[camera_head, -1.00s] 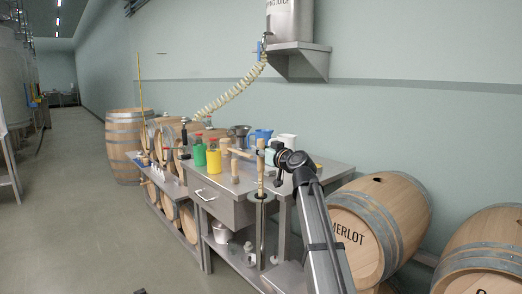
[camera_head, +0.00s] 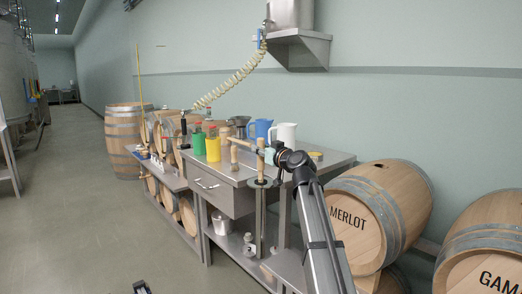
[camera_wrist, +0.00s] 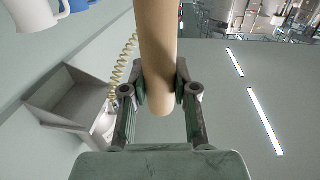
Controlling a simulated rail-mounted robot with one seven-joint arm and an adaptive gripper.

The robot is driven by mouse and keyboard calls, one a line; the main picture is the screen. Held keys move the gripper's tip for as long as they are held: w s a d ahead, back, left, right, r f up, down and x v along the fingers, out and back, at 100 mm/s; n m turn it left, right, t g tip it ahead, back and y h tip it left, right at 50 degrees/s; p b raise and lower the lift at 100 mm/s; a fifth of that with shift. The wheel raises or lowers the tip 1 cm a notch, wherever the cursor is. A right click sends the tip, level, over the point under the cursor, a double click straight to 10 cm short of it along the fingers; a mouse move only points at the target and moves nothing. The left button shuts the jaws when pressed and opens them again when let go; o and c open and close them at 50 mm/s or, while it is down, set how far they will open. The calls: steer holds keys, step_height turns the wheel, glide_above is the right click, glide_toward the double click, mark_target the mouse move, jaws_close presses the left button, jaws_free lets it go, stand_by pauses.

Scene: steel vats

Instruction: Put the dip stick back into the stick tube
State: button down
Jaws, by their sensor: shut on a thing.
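The dip stick's wooden handle (camera_head: 261,158) stands upright at the front edge of the steel table. My gripper (camera_head: 267,154) is shut on it from the right. In the wrist view, the fingers (camera_wrist: 160,95) clasp the handle (camera_wrist: 158,45) from both sides, with its rounded end between them. The stick tube (camera_head: 259,222) hangs upright below the table edge, with a dark collar at its top. The handle is directly above the collar, its lower end very close to it. I cannot tell how much of the stick is inside the tube.
On the table (camera_head: 325,163), a wooden mallet-like piece (camera_head: 234,158) is just left of the handle. A yellow container (camera_head: 213,146), green container (camera_head: 198,141), blue jug (camera_head: 259,130) and white jug (camera_head: 285,134) stand behind. A Merlot barrel (camera_head: 382,215) lies to the right.

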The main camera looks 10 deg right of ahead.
steer(key=shift+b, duration=0.35)
steer(key=c, duration=0.8)
jaws_free()
steer(key=v, duration=1.2)
steer(key=shift+r, duration=0.15)
